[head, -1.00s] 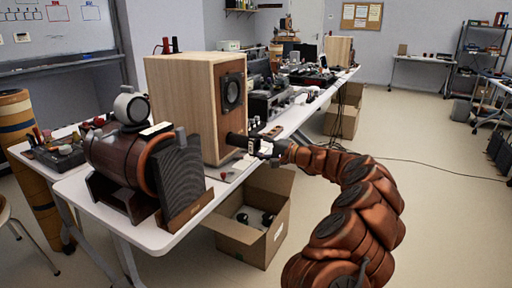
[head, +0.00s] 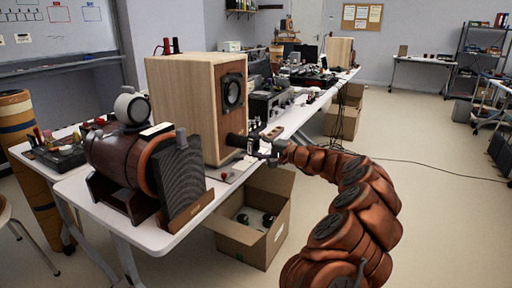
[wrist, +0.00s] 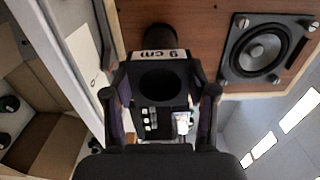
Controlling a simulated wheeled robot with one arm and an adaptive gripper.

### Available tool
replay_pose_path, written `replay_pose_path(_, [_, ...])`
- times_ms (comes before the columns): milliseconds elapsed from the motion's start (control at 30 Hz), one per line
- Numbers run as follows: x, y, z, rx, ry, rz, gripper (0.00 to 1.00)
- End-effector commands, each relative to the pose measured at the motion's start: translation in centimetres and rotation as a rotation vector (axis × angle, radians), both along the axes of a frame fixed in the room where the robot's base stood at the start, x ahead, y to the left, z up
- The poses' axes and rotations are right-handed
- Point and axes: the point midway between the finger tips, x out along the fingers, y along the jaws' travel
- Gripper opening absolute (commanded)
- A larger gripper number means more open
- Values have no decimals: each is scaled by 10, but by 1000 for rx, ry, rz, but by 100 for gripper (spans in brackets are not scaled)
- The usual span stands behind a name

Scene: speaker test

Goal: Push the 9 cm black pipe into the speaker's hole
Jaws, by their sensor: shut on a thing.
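The speaker (head: 185,105) is a light wood box on the white table, with a brown front panel and a driver (head: 232,91). The panel (wrist: 200,40) and driver (wrist: 258,50) also show in the wrist view. My gripper (head: 262,146) is shut on the black pipe (head: 236,140), low in front of the panel. In the wrist view my gripper's fingers (wrist: 159,93) stand on both sides of the pipe, and its white "9 cm" label (wrist: 158,56) shows.
A brown barrel-shaped device (head: 125,160) and a dark ribbed panel (head: 180,178) stand at the near end of the table (head: 130,222). An open cardboard box (head: 240,238) is on the floor below the speaker. Electronics (head: 270,105) stand behind.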

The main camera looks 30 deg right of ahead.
Motion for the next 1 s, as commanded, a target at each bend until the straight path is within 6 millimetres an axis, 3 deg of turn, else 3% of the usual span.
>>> replay_pose_path(1000, [18,12,0,1,1,2,15])
